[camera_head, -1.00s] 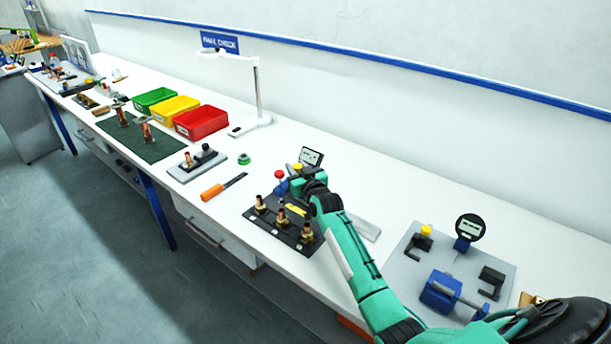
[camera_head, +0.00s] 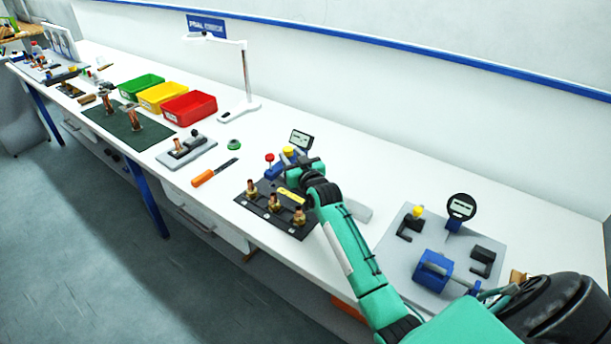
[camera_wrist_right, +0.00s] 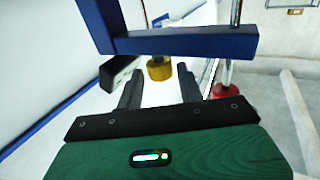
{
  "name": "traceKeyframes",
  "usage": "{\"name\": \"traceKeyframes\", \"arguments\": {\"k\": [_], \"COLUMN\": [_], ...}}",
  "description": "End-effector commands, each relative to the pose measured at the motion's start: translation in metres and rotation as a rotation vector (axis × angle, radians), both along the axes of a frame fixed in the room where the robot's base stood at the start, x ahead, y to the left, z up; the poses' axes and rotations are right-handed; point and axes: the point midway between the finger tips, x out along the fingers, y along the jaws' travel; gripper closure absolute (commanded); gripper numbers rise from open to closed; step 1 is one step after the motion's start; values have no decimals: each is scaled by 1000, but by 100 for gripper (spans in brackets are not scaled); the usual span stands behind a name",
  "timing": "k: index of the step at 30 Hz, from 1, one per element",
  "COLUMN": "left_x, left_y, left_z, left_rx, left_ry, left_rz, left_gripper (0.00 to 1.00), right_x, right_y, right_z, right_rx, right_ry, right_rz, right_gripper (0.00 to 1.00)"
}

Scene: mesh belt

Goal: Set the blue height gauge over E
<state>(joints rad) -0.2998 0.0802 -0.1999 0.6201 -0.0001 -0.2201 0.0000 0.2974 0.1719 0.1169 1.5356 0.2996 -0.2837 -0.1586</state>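The blue height gauge (camera_head: 277,171) stands behind the black plate, with a red knob, a yellow knob and a small display (camera_head: 301,140). In the right wrist view its blue frame (camera_wrist_right: 185,43) crosses the top, with the yellow knob (camera_wrist_right: 160,69) and red knob (camera_wrist_right: 221,90) below. My right gripper (camera_head: 297,172) is close beside the gauge. In the wrist view its dark fingers (camera_wrist_right: 160,90) are apart, with the yellow knob showing beyond the gap. The black plate (camera_head: 248,203) carries three copper and brass fittings (camera_head: 273,201). I cannot read a letter E. My left gripper is out of view.
A grey board (camera_head: 400,262) at right holds a blue clamp, black brackets and a round dial gauge (camera_head: 460,208). Coloured bins (camera_head: 189,108) stand farther left.

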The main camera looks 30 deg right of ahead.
Motion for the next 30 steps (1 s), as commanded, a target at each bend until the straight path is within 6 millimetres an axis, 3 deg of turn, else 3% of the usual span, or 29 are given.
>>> {"name": "traceKeyframes", "arguments": {"k": [9, 15, 21, 30], "left_x": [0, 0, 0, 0], "left_y": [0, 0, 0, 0], "left_z": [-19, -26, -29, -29], "left_rx": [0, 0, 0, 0], "left_ry": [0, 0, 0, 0], "left_rz": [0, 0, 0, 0], "left_gripper": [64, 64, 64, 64], "right_x": [-59, -87, -101, -102], "right_y": [4, 7, 8, 8], "right_z": [-4, -2, -1, 0], "right_rx": [0, -2, 0, 0], "right_ry": [1, 0, 1, 0], "right_rz": [-1, 0, -1, -1], "right_gripper": [63, 63, 63, 63]}}
